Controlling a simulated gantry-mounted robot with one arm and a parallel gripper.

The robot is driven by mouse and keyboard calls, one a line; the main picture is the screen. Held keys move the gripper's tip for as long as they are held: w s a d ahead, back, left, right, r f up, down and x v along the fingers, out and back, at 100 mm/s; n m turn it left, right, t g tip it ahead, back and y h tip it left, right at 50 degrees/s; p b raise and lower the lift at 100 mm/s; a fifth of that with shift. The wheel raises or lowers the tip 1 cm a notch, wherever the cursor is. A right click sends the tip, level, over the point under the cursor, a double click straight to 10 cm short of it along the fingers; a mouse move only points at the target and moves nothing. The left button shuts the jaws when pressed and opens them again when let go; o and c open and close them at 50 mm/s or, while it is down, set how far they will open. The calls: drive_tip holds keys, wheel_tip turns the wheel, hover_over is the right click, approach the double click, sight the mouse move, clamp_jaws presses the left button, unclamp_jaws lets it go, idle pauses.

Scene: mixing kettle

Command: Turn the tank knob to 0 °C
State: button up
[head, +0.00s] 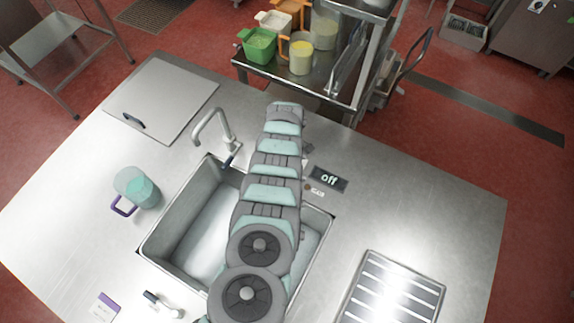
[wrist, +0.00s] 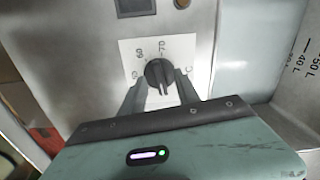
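The tank knob (wrist: 158,72) is a dark round knob with a pointer, set on a white dial plate on a grey metal panel in the wrist view. The dial shows the marks 60 and 70 above the knob and a C at its right. The pointer ridge runs roughly up and down in the picture. My gripper (wrist: 161,78) is at the knob, with one finger on its left and one on its right. Whether the fingers press on it I cannot tell. The head view shows my arm over the sink, but not the knob or the gripper.
In the wrist view a dark square (wrist: 135,7) and a second small knob (wrist: 182,3) sit above the dial. A surface with litre marks (wrist: 298,70) stands at the right. The head view shows a steel counter (head: 440,200) with a sink (head: 205,225) and a jug (head: 137,187).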

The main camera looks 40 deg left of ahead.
wheel_tip(320, 180, up, 7)
drive_tip(key=p, duration=0.5)
drive_tip(key=shift+f, duration=0.3)
